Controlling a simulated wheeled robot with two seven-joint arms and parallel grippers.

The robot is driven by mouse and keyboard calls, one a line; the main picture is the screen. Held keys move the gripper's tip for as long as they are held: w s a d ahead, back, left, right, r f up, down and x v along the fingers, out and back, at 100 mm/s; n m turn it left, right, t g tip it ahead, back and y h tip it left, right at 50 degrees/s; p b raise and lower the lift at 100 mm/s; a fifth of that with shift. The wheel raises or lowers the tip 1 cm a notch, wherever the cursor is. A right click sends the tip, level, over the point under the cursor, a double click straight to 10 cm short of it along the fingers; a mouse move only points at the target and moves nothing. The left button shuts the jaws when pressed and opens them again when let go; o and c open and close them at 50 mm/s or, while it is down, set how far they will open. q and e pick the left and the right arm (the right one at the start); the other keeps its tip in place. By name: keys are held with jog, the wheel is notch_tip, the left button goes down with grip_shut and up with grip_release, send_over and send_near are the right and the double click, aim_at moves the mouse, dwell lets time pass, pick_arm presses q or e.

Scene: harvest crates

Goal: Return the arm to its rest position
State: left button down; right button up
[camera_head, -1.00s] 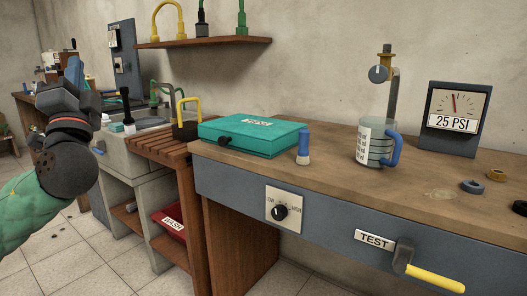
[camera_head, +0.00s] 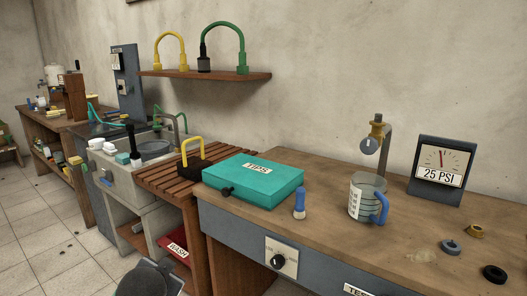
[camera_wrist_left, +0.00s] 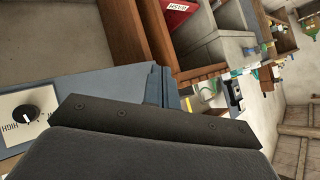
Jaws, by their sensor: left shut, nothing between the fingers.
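My left arm shows as a dark rounded part (camera_head: 148,279) at the bottom edge of the head view, low in front of the bench and clear of it. In the left wrist view my left gripper (camera_wrist_left: 155,121) fills the lower middle as a dark grey bar and body. It is shut with nothing held. The wrist view looks sideways past the bench's blue front and its dial (camera_wrist_left: 27,118). My right gripper is in neither view.
The wooden bench (camera_head: 330,225) carries a teal TIPS case (camera_head: 254,182), a blue-and-white bottle (camera_head: 299,204), a measuring jug (camera_head: 362,200) and a 25 PSI gauge (camera_head: 442,170). A slatted stand, sink and red WASH bin (camera_head: 176,247) are at left.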

pick_arm(q)
jog(key=s+d+f+n+g+h+p, duration=0.1)
jog(key=s+d+f+g+p, duration=0.1)
jog(key=s+p, duration=0.4)
jog(key=s+d+f+n+g+h+p, duration=0.1)
jog(key=s+d+f+g+p, duration=0.2)
jog(key=s, duration=1.2)
jog(key=s+d+f+g+h+p, duration=0.1)
jog(key=s+d+f+g+p, duration=0.2)
jog(key=s+p, duration=0.6)
jog(key=shift+s+d+f+n+p, duration=0.4)
jog(key=shift+s+d+f, duration=0.4)
jog(key=shift+d, duration=0.45)
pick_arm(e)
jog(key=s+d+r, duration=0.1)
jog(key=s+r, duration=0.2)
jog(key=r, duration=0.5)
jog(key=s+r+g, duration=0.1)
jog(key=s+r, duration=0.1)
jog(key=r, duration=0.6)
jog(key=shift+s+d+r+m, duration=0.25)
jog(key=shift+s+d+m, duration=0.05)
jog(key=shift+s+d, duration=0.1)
